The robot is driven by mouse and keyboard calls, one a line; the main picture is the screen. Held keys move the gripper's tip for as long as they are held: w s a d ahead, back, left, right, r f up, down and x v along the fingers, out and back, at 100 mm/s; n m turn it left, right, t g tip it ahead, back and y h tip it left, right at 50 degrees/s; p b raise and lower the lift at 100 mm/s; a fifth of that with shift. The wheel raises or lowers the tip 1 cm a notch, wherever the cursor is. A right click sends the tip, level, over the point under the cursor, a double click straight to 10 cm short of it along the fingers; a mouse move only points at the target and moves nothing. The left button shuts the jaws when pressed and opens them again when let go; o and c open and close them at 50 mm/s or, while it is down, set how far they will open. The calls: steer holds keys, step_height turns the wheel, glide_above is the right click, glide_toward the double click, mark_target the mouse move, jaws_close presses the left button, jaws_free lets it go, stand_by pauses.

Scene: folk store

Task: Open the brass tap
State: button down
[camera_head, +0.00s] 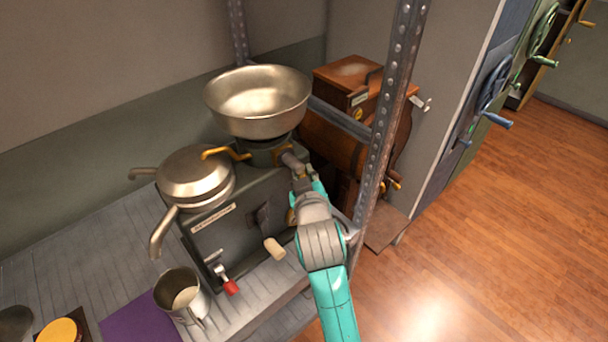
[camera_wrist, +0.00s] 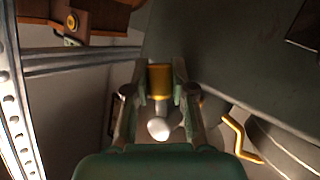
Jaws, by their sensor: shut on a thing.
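The grey metal separator (camera_head: 232,237) stands on the slatted shelf under a wide metal bowl (camera_head: 260,98). A bent brass lever (camera_head: 226,153) sticks out below the bowl, to the left; it also shows at the right in the wrist view (camera_wrist: 238,140), clear of my fingers. My gripper (camera_head: 302,180) is at the right side of the machine, below the bowl. In the wrist view it is shut on a brass fitting (camera_wrist: 160,78) with a pale rounded knob (camera_wrist: 159,128) towards the camera. Whether this fitting is the tap itself, I cannot tell.
A perforated steel post (camera_head: 388,110) stands close to the right of my gripper. A wooden barrel device (camera_head: 335,140) is behind. Open floor lies right.

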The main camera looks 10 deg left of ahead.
steer(key=c, duration=1)
jaws_free()
steer(key=shift+o, duration=0.2)
steer(key=shift+s, duration=0.15)
steer(key=v, duration=1.1)
steer(key=shift+s, duration=0.35)
steer(key=shift+d+r, duration=0.1)
